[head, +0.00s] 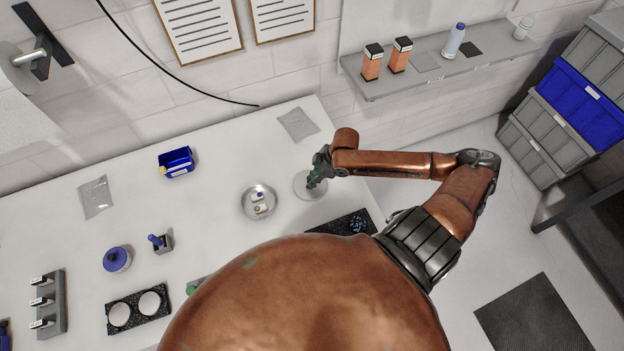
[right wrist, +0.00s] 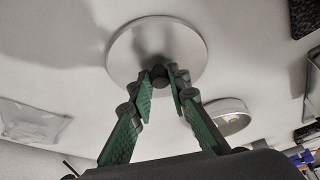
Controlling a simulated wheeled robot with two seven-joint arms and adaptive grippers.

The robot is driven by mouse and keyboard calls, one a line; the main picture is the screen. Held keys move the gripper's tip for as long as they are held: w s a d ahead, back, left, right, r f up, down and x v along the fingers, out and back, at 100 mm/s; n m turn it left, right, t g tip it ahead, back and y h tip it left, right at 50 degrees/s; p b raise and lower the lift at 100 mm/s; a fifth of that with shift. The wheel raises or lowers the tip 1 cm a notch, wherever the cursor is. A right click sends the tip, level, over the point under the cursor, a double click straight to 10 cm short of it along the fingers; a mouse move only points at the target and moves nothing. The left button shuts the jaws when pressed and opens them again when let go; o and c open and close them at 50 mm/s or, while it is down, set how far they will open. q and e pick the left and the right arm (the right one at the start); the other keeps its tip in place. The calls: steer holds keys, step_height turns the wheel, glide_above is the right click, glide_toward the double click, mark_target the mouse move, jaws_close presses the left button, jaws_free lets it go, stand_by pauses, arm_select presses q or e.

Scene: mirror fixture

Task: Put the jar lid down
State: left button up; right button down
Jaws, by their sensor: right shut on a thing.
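The jar lid is a pale round disc with a dark knob, at the right part of the white table in the head view (head: 302,190). It fills the upper middle of the right wrist view (right wrist: 186,40). My right gripper (head: 316,178), with green fingers, is shut on the lid's knob from above; its fingertips also show in the right wrist view (right wrist: 165,78). I cannot tell whether the lid touches the table. A round open metal container (head: 245,205) with small vials inside stands just left of the lid. A green sliver (head: 198,286) may be my left gripper, mostly hidden.
A grey flat packet (head: 298,124) lies behind the lid and a dark speckled mat (head: 330,226) lies in front. A blue bin (head: 176,162), a blue-topped jar (head: 117,260) and a black tray with white discs (head: 112,304) stand further left. The table's right edge is close.

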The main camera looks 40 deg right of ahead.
steer(key=shift+f, duration=0.1)
steer(key=c, duration=1.8)
jaws_free()
steer(key=v, duration=1.2)
steer(key=shift+a+p, duration=0.15)
steer(key=shift+p, duration=0.2)
steer(key=shift+w, duration=0.1)
